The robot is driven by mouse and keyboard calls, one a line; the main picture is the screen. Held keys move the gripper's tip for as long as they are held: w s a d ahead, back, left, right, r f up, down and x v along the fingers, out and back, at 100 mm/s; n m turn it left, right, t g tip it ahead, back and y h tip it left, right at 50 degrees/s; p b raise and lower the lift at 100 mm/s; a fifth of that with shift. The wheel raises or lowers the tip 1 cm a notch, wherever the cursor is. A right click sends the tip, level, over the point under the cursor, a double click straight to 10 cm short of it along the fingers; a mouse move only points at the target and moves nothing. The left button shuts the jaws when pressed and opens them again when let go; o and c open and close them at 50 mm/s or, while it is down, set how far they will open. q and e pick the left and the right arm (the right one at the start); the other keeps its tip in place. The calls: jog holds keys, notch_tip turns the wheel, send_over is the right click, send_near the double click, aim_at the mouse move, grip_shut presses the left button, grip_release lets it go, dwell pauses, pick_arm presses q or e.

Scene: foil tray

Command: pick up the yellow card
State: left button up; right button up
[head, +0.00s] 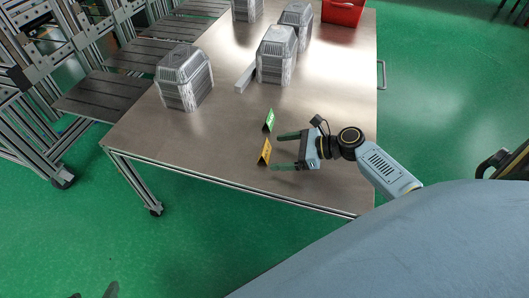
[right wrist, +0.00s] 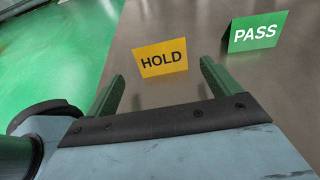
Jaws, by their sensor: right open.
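The yellow card (head: 265,152) is a small folded tent card standing on the metal table near its front edge. In the right wrist view the yellow card (right wrist: 160,58) reads "HOLD" and stands just beyond the fingertips, between their lines. My right gripper (head: 276,152) is open and empty, its green fingers pointing left toward the card. In the right wrist view the right gripper (right wrist: 162,80) shows its two fingers spread wide, with bare table between them. I cannot tell whether a finger touches the card. My left gripper is not in clear view.
A green "PASS" card (head: 269,121) stands just behind the yellow one; it also shows in the right wrist view (right wrist: 256,32). The table's front left is clear.

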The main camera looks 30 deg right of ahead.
aim_at(268, 151)
jog(key=b+x, duration=0.2)
jog(key=x, duration=0.2)
jog(key=shift+w+d+r, duration=0.1)
jog(key=shift+w, duration=0.2)
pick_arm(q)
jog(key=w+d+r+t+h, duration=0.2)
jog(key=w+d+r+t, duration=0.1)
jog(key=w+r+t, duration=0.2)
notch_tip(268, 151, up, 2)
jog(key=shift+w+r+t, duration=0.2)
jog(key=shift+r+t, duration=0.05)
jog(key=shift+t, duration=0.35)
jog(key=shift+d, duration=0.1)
pick_arm(e)
jog(key=c, duration=1)
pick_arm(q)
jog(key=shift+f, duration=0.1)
pick_arm(e)
jog(key=shift+c, duration=0.2)
